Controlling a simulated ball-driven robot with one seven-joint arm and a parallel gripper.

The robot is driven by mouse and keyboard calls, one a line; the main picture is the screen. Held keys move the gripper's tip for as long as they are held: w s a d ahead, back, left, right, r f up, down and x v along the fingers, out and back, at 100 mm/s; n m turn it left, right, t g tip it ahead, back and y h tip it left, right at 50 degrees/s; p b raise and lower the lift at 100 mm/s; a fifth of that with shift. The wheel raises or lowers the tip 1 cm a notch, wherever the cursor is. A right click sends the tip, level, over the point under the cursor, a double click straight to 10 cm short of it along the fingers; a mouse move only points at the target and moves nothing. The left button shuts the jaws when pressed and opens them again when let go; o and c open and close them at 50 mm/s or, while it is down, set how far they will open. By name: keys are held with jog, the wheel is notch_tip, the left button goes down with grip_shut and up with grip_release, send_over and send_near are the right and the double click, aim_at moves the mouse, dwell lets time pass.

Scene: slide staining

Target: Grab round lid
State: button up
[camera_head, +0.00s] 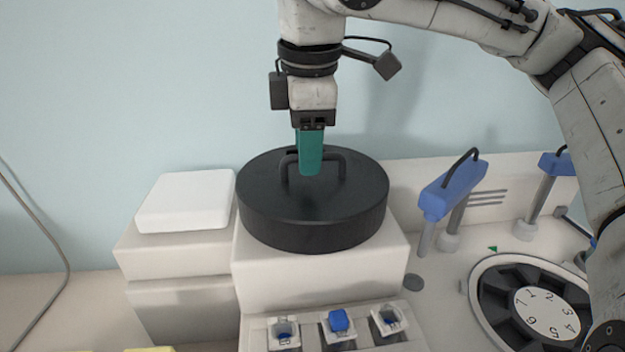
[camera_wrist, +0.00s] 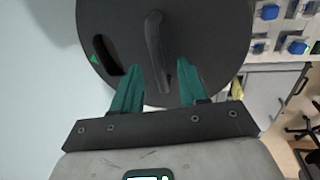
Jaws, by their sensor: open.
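The round lid (camera_head: 262,208) is a black disc with a raised bar handle (camera_head: 341,160) on top. It sits on a white block-shaped unit in the middle of the head view. My gripper (camera_head: 309,172) points down over the lid, its green fingers at the height of the handle. In the wrist view the lid (camera_wrist: 213,45) fills the upper middle. The handle (camera_wrist: 155,45) runs toward the gap between my open fingers (camera_wrist: 158,82), one on each side of its near end. I cannot tell whether the fingers touch the handle.
A white box (camera_head: 187,200) stands left of the lid. In front are small holders with a blue-capped piece (camera_head: 340,321). At right are blue-headed stands (camera_head: 453,190) and a numbered black carousel (camera_head: 500,300). The wall is close behind.

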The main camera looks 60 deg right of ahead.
grip_shut()
dwell(1.4)
